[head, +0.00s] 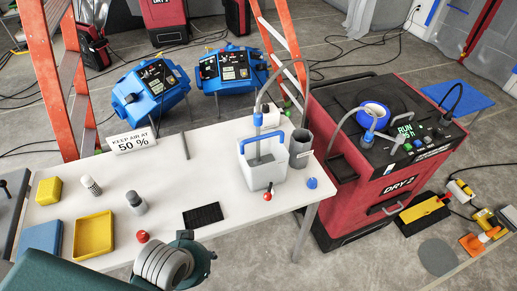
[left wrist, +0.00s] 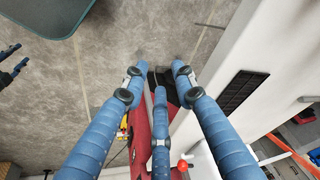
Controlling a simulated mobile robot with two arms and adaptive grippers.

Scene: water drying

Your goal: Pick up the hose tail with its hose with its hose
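A grey hose (head: 282,64) arches above the white table (head: 110,180) in the head view. One end drops to a blue collar (head: 258,119) over a white tank (head: 262,176); the other falls towards a grey cup (head: 301,148). A second grey hose (head: 341,124) curves on the red DRY 2 machine (head: 390,190). I cannot tell which end is the hose tail. My left gripper (head: 196,252) is low at the table's near edge, well left of both hoses. In the left wrist view its blue fingers (left wrist: 160,76) are spread with nothing between them.
Dark prongs (left wrist: 10,58) at the left wrist view's edge may be my right gripper.

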